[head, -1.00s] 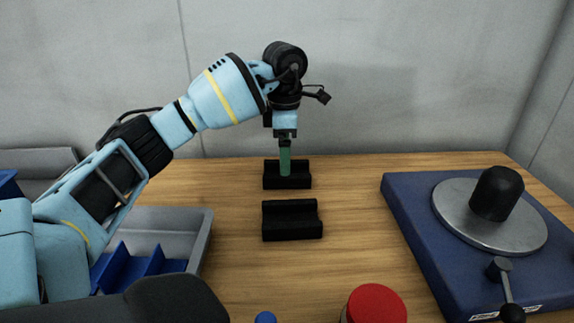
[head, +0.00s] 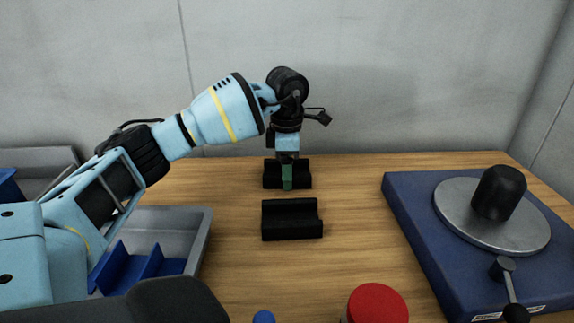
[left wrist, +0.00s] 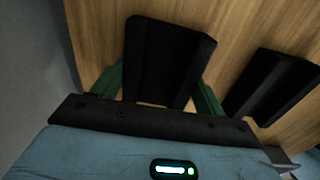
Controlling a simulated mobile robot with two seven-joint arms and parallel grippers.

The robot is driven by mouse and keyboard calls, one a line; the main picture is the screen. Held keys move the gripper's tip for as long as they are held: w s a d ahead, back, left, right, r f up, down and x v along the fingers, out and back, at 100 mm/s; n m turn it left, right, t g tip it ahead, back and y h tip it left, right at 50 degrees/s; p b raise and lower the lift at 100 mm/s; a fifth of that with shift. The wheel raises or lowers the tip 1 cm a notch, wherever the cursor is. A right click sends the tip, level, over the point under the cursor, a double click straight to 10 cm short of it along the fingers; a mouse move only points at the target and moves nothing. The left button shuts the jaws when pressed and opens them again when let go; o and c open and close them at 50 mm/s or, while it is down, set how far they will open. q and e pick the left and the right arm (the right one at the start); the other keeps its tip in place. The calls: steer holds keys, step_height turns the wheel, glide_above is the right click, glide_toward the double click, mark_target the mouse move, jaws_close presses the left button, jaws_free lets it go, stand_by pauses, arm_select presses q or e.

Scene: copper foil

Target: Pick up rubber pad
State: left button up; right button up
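Two black grooved blocks, which look like rubber pads, lie on the table: a rear pad (head: 272,177) and a front pad (head: 291,219). My left gripper (head: 287,180) points down over the rear pad, with one green finger in front of it. In the left wrist view, the green fingers of the left gripper (left wrist: 158,92) stand apart on either side of the rear pad (left wrist: 166,58). Whether they touch it is unclear. The front pad (left wrist: 272,85) lies to the right there. My right gripper is not in view.
A blue base (head: 413,202) with a metal disc (head: 500,238) and black knob stands at the right. A grey tray (head: 193,225) with a blue insert is at the left. A red cap (head: 376,303) and a blue cap (head: 263,317) are at the front. A wall stands behind.

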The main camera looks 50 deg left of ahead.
arm_select(q)
steer(key=c, duration=0.3)
steer(key=shift+r, duration=0.1)
steer(key=shift+r, duration=0.5)
steer(key=shift+s+a+r, duration=0.1)
steer(key=shift+s+r, duration=0.05)
steer(key=shift+r, duration=0.5)
steer(key=shift+s+a+r, duration=0.1)
steer(key=shift+s+r, duration=0.05)
steer(key=shift+r, duration=0.45)
steer(key=s+a, duration=0.1)
steer(key=s, duration=0.3)
steer(key=s+a, duration=0.1)
steer(key=s, duration=0.3)
steer(key=s+a+r, duration=0.1)
steer(key=s+a, duration=0.1)
steer(key=s, duration=0.3)
steer(key=shift+a, duration=0.1)
steer(key=shift+s+a+r+b, duration=0.1)
steer(key=shift+s+a+b, duration=0.1)
steer(key=shift+s, duration=0.2)
steer(key=shift+s+a+r+b, duration=0.1)
steer(key=shift+s+b, duration=0.05)
steer(key=shift+s, duration=0.25)
